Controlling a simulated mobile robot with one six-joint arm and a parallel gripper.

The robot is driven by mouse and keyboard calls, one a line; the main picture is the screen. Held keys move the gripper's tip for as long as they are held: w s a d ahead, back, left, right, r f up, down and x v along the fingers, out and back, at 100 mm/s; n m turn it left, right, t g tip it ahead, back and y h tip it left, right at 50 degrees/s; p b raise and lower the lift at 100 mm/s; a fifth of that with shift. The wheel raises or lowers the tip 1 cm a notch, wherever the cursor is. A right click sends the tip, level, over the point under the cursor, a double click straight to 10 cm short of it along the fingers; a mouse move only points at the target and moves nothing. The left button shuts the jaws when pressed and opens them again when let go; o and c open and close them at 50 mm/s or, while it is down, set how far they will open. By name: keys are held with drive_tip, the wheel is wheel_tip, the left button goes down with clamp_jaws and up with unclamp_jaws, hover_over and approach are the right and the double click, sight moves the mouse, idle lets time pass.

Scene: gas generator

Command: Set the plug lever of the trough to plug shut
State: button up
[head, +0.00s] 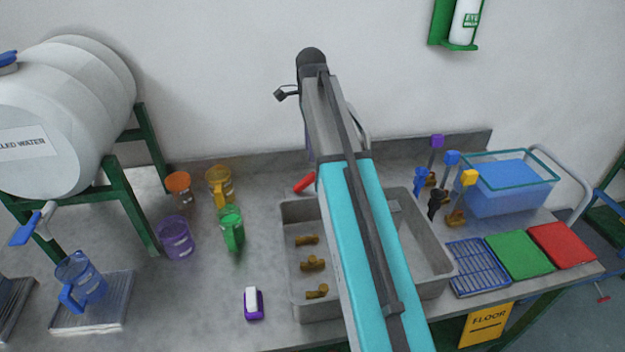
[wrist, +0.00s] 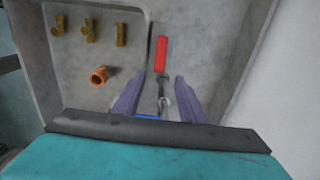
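The plug lever (head: 304,182) shows its red handle at the far left corner of the grey trough (head: 296,212) in the head view. In the wrist view the red handle of the lever (wrist: 161,53) points away from my gripper, with a metal stem at its near end. My gripper (wrist: 159,79) is open, its two purple fingers on either side of the stem. The red handle lies mostly beyond the fingertips, and no finger clearly touches it. In the head view my arm hides most of the gripper and the trough's middle.
Several brass fittings (head: 312,263) lie in the trough. An orange ring-shaped piece (wrist: 99,75) is left of my gripper. Coloured mugs (head: 231,229) stand left of the trough. A blue tub (head: 510,190) and a drying rack (head: 478,267) are on the right.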

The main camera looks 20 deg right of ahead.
sight(311, 174)
drive_tip(key=shift+f+p, duration=1.6)
drive_tip(key=shift+f, duration=4.8)
